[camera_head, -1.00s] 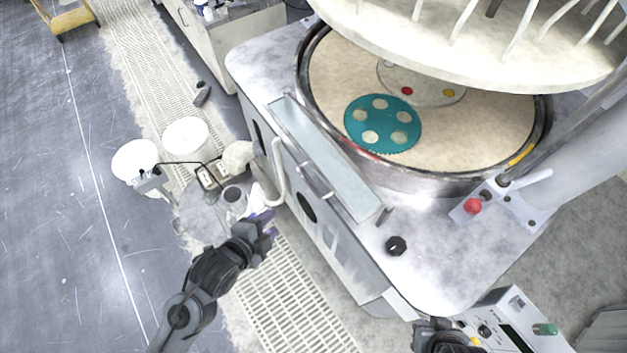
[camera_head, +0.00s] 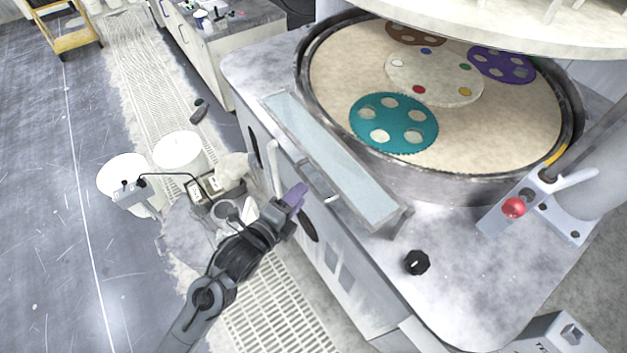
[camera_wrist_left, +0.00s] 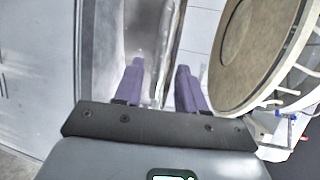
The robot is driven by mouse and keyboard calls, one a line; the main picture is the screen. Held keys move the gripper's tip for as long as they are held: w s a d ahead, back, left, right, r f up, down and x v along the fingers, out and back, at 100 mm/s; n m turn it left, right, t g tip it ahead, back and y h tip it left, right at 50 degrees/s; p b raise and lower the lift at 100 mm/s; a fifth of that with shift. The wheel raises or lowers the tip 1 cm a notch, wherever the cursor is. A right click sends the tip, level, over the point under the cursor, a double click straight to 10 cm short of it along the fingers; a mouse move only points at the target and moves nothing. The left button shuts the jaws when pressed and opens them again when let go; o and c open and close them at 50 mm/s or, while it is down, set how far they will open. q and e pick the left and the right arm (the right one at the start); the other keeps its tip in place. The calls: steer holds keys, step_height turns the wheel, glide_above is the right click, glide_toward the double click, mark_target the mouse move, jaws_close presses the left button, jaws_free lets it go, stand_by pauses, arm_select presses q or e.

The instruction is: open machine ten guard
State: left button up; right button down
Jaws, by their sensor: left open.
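The guard is a long, pale, translucent panel (camera_head: 335,150) along the front rim of the round platen machine (camera_head: 490,260). A small metal handle (camera_head: 318,181) sticks out from its front side. My left gripper (camera_head: 296,193) has purple fingertips, just left of the handle and seemingly apart from it. In the left wrist view its two fingers (camera_wrist_left: 161,85) are spread with a gap between them. A blurred pale surface and a thin upright edge show beyond them; I cannot tell whether that edge is the handle. My right gripper is out of view.
The platen holds a teal carrier (camera_head: 393,123) and other coloured discs. A red button (camera_head: 513,208) and a black knob (camera_head: 417,262) sit on the machine's top. White buckets (camera_head: 178,152) stand left of the machine. A raised pale disc (camera_head: 470,22) hangs above.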

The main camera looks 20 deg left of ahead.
arm_select(q)
steer(key=x, duration=0.7)
steer(key=shift+w, duration=0.35)
steer(key=shift+f, duration=0.1)
jaws_close()
steer(key=shift+f, duration=0.15)
